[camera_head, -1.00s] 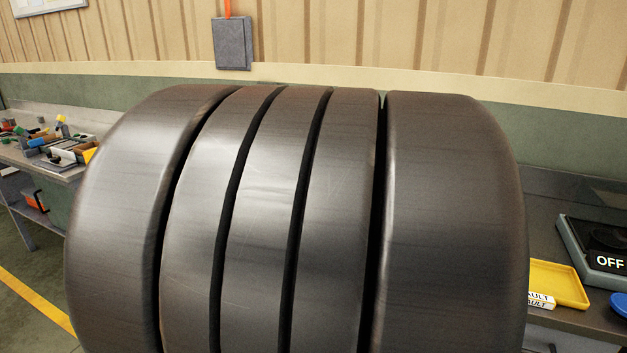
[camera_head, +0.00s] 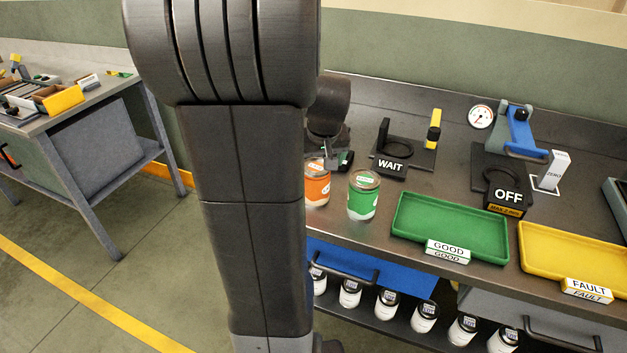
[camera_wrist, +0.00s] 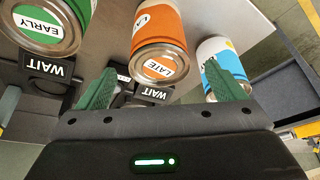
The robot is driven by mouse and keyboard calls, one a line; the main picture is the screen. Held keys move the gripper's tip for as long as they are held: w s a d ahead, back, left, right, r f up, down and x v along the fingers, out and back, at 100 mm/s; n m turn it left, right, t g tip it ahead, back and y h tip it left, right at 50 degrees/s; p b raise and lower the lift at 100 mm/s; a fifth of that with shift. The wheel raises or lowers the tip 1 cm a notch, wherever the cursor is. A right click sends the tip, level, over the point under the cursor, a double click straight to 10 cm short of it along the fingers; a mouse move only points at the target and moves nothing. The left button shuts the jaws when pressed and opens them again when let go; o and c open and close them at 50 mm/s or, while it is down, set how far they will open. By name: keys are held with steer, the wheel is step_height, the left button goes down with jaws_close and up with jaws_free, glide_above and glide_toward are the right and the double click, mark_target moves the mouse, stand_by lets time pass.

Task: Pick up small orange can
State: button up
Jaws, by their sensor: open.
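The orange can (camera_head: 317,188) stands upright on the dark bench, partly hidden behind my arm in the head view. In the wrist view the orange can (camera_wrist: 158,35) carries a LATE label and lies between the two green fingers, beyond their tips. My gripper (camera_wrist: 160,68) is open, with nothing held. In the head view my gripper (camera_head: 338,159) shows small, just behind and above the orange can. The wrist view does not show whether the fingers touch it.
A green can (camera_head: 362,196) stands close to the right of the orange one; a blue and white can (camera_wrist: 219,60) is near the right finger. A black WAIT stand (camera_head: 391,167), green GOOD tray (camera_head: 483,242) and yellow FAULT tray (camera_head: 590,260) are further right.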

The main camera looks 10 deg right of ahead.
steer(key=shift+p+x, duration=0.35)
steer(key=shift+x, duration=2.95)
steer(key=shift+r, duration=0.1)
steer(key=c, duration=1.1)
